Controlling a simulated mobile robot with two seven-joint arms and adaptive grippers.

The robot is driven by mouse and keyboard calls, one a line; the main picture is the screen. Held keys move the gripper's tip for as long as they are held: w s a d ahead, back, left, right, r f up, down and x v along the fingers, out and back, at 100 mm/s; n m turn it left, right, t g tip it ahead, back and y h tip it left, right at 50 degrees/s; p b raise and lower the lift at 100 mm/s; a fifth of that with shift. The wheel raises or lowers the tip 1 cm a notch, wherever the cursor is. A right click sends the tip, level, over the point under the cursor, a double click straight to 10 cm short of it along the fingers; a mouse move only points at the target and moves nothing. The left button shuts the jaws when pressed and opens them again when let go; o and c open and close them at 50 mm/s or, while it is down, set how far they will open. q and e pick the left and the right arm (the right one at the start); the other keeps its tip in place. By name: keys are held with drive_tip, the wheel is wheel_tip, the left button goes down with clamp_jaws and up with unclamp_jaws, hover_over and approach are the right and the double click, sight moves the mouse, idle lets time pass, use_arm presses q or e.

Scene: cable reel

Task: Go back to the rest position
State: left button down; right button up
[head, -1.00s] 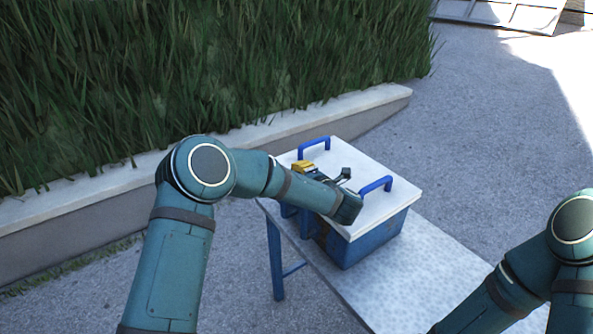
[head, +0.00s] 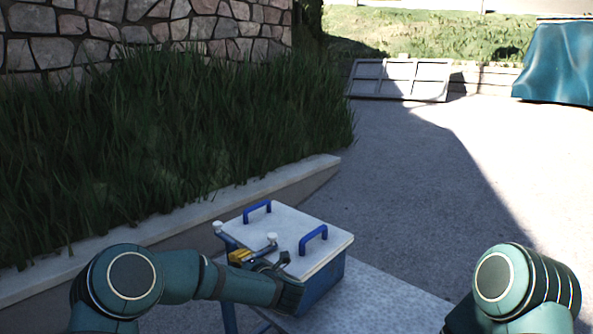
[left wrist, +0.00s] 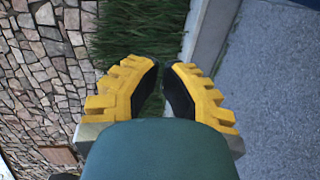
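A blue box (head: 322,285) with a speckled white lid (head: 290,228) and two blue handles stands on a light table in the head view. My left gripper (head: 240,257), with yellow fingers, is at the box's near left side, by the lid's edge. Two white knobs (head: 272,238) show near it; what they belong to is partly hidden. In the left wrist view my left gripper (left wrist: 163,68) holds nothing, with a narrow gap between its black pads. My right arm is at the lower right; its gripper is out of frame.
The table top (head: 385,295) is bare to the right of the box. A low stone kerb (head: 180,225) with tall grass (head: 170,150) runs along the left. Open pavement (head: 420,200) lies beyond the table.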

use_arm(q)
drive_tip(key=s+d+f+m+h, duration=0.3)
drive_tip(key=s+f+m+h, duration=0.15)
drive_tip(key=f+m, duration=0.3)
drive_tip(key=s+d+f+m+h, duration=0.2)
drive_tip(key=s+f+m+h, duration=0.1)
drive_tip(key=f+m+h, duration=0.4)
drive_tip(key=s+f+m+g+h, duration=0.1)
drive_tip(key=s+f+m+g, duration=0.2)
drive_tip(key=s, duration=0.6)
drive_tip(key=s+f+m+g+h, duration=0.1)
drive_tip(key=s+f+m+g, duration=0.2)
drive_tip(key=s, duration=0.6)
drive_tip(key=s+f+m+g+h, duration=0.2)
drive_tip(key=s+f+m+g, duration=0.2)
drive_tip(key=s, duration=0.5)
wheel_tip(320, 180, down, 2)
drive_tip(key=shift+s+d+m, duration=0.3)
drive_tip(key=shift+s+m, duration=0.05)
drive_tip(key=shift+s, duration=0.05)
drive_tip(key=shift+w+d, duration=0.1)
